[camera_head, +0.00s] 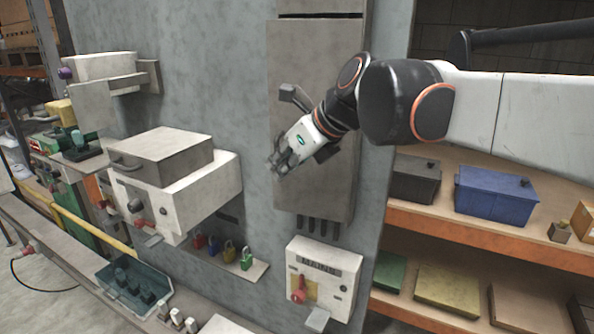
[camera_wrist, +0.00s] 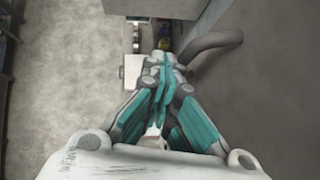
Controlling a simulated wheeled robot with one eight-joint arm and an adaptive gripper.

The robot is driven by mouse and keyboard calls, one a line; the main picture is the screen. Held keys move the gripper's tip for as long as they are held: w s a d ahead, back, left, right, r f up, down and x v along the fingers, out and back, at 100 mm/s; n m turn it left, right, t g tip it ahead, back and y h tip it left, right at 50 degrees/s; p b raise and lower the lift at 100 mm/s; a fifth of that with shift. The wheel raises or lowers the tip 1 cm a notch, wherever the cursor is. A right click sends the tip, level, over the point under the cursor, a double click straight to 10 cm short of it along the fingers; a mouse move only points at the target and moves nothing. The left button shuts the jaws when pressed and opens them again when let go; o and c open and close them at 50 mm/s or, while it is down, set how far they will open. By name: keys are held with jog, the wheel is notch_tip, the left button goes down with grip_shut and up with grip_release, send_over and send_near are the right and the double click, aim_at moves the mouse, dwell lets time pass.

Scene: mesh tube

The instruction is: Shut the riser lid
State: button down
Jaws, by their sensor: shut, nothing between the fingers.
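The tall grey riser cabinet hangs on the wall in the head view, and its flat front lid (camera_head: 313,125) faces outward. A dark bent handle (camera_head: 291,95) juts from the lid's left side. I cannot tell whether the lid stands ajar. My gripper (camera_head: 279,166) is shut and empty in front of the lid's lower left part, below the handle. My arm hides part of the lid's right side. In the wrist view, my gripper (camera_wrist: 165,62) has its fingers together, beside a curved grey handle (camera_wrist: 212,41) and a grey panel (camera_wrist: 270,90) on the right.
A mains box (camera_head: 323,272) with a red knob is below the cabinet. A pale box (camera_head: 198,195) with a grey lid juts out at the left. Coloured padlocks (camera_head: 229,251) sit on a small ledge. Shelves (camera_head: 450,237) with bins stand at the right.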

jog(key=shift+w+a, duration=0.1)
jog(key=shift+w, duration=0.5)
dwell(0.3)
